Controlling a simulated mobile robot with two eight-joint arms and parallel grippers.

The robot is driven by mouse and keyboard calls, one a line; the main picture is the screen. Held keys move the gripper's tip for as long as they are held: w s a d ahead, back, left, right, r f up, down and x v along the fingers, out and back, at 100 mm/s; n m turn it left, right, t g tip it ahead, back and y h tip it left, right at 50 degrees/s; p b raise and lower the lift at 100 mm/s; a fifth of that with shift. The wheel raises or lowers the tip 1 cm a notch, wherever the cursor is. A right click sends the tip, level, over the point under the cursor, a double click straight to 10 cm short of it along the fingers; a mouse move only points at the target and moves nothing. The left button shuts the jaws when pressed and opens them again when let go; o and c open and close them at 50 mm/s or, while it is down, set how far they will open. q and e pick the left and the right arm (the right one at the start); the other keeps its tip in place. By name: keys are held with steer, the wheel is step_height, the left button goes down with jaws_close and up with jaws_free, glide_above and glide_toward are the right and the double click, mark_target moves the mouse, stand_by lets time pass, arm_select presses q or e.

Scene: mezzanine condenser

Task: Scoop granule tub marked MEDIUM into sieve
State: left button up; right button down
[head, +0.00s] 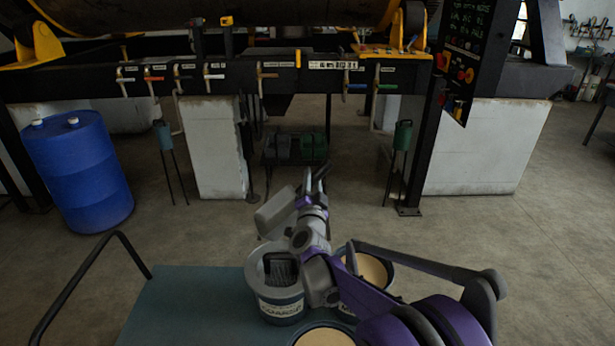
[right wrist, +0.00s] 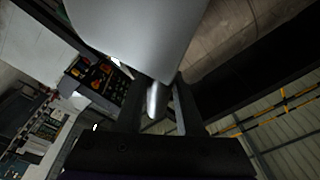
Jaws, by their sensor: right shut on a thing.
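My right gripper (head: 316,182) is raised over the cart. It is shut on a grey scoop (head: 274,212), whose pale bowl also fills the top of the right wrist view (right wrist: 140,35). The scoop's handle sits between the fingers (right wrist: 158,100). Below stands a grey-rimmed round vessel (head: 281,306) with a dark ribbed piece inside; its label is too small to read surely. A tub of tan granules (head: 372,268) is partly behind my right arm, its label mostly hidden. Another tan-filled tub (head: 325,338) is cut by the bottom edge. I cannot tell which is MEDIUM. My left gripper is out of view.
The tubs stand on a teal cart top (head: 190,305) with a black handrail (head: 78,285); its left part is clear. A blue drum (head: 78,170) stands at left. A machine frame with valve handles (head: 270,75) and a control panel (head: 466,55) stand behind open floor.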

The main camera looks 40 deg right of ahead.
mark_target(295, 218)
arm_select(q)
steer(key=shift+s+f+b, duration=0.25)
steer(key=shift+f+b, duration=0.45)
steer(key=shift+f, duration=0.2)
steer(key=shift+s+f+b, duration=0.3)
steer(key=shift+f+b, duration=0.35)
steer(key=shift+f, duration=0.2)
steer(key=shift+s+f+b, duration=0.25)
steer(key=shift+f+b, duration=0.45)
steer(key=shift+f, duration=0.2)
arm_select(e)
steer(key=s+d+f+m+g+y, duration=0.1)
steer(key=d+f+m+g+y, duration=0.1)
steer(key=d+f+m, duration=0.3)
steer(key=shift+s+f+m, duration=0.4)
steer(key=shift+f+m, duration=0.3)
steer(key=shift+f, duration=1.05)
